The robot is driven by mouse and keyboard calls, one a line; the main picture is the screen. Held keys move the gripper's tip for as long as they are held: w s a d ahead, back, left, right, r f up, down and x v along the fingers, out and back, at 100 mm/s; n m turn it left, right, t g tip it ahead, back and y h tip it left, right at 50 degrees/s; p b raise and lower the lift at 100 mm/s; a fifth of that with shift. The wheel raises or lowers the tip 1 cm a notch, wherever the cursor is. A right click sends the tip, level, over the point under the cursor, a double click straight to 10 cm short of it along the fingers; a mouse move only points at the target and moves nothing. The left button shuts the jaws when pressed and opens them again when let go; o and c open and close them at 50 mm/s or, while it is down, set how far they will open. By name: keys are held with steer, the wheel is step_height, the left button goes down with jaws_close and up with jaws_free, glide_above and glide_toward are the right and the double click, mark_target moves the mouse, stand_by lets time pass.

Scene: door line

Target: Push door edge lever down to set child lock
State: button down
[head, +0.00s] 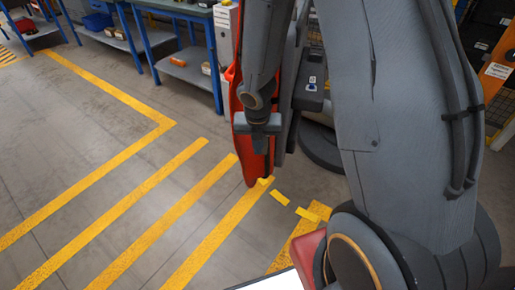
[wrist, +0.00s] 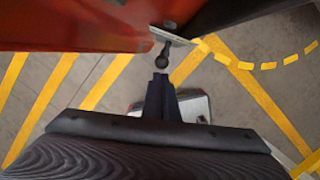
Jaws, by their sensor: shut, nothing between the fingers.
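The red car door (head: 257,172) stands edge-on in the middle of the head view, partly hidden behind my arm. In the wrist view the red door panel (wrist: 75,30) fills the top left. A pale metal plate (wrist: 175,37) marks its edge, and a small dark lever (wrist: 161,57) with a rounded end sticks out there. My gripper (wrist: 161,76) is shut and empty, with its tips just below the lever's end in the picture. I cannot tell whether they touch. In the head view the lever is hidden and my gripper's tips are hard to make out.
Blue-legged workbenches (head: 186,72) stand at the back left. A dark seat or trim part (head: 312,90) is behind the door, partly hidden by my arm. The grey floor (head: 90,150) with yellow stripes is clear at the left.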

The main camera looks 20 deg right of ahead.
steer(key=shift+w+d+f, duration=0.1)
steer(key=shift+w+f, duration=0.05)
steer(key=shift+w, duration=0.15)
step_height(320, 180, down, 4)
steer(key=b, duration=0.3)
steer(key=shift+s+r+b, duration=0.15)
steer(key=shift+r+b, duration=0.05)
steer(key=shift+b, duration=0.15)
steer(key=s+a+p+v, duration=0.1)
steer(key=s+p+v, duration=0.1)
steer(key=p+v, duration=0.7)
steer(key=v, duration=0.3)
steer(key=shift+s+r, duration=0.25)
